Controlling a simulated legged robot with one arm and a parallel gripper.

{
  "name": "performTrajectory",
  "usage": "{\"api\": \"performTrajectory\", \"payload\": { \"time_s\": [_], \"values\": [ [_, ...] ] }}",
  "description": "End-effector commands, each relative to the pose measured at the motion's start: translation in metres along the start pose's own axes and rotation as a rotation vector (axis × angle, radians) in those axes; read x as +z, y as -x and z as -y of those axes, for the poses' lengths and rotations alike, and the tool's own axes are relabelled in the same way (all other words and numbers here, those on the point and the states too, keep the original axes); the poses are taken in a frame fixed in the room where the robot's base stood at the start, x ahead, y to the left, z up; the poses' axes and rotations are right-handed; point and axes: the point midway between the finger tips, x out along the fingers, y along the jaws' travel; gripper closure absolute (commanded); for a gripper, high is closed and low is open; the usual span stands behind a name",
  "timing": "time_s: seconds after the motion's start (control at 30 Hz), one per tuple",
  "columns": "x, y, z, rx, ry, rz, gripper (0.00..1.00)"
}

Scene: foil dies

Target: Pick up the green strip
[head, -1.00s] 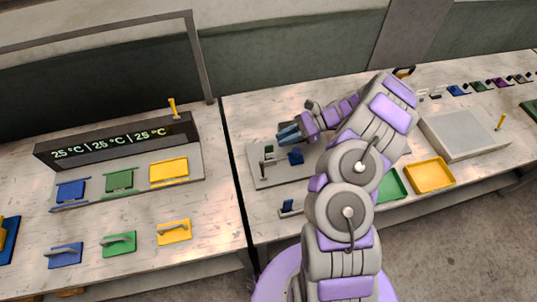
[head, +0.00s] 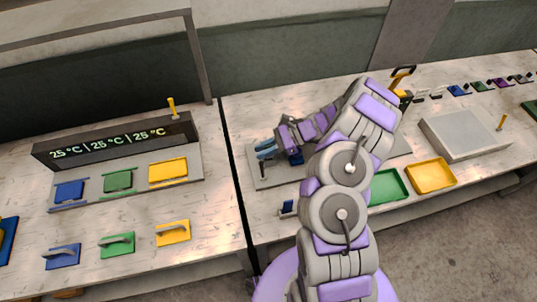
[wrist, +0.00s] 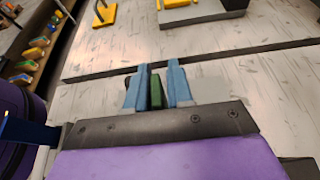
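My gripper (wrist: 160,85), with two pale blue fingers, is low over the grey fixture plate (head: 262,182) on the right-hand bench. In the wrist view a narrow green piece (wrist: 156,92), likely the green strip, shows between the fingers. It sits close to the left finger, with a thin gap at the right one. The fingers stand a little apart. In the head view my gripper (head: 265,149) is above the left part of the plate, and the green piece cannot be made out there. Whether the piece touches a finger is unclear.
A green tray (head: 389,187) and a yellow tray (head: 431,176) lie to the right, near a grey box (head: 464,134). A small dark blue piece (head: 287,208) lies at the bench's front. The left bench carries coloured dies and a temperature display (head: 115,141).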

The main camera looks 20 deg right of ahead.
Motion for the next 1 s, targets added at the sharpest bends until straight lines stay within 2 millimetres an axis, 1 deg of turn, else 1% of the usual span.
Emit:
{"api": "performTrajectory", "payload": {
  "time_s": [0.03,0.2,0.27,0.63,0.73,0.87,1.0],
  "values": [
    [0.0,0.0,0.0,0.0,0.0,0.0,0.79],
    [0.0,0.0,0.0,0.0,0.0,0.0,0.95],
    [0.0,0.0,0.0,0.001,0.0,0.0,1.0],
    [0.0,0.0,0.0,0.001,0.0,0.001,1.0],
    [0.005,0.002,0.0,0.0,0.001,0.001,1.0],
    [0.02,0.009,0.0,0.0,0.003,0.001,1.0],
    [0.044,0.018,-0.001,0.001,0.002,0.001,1.0]
  ]
}}
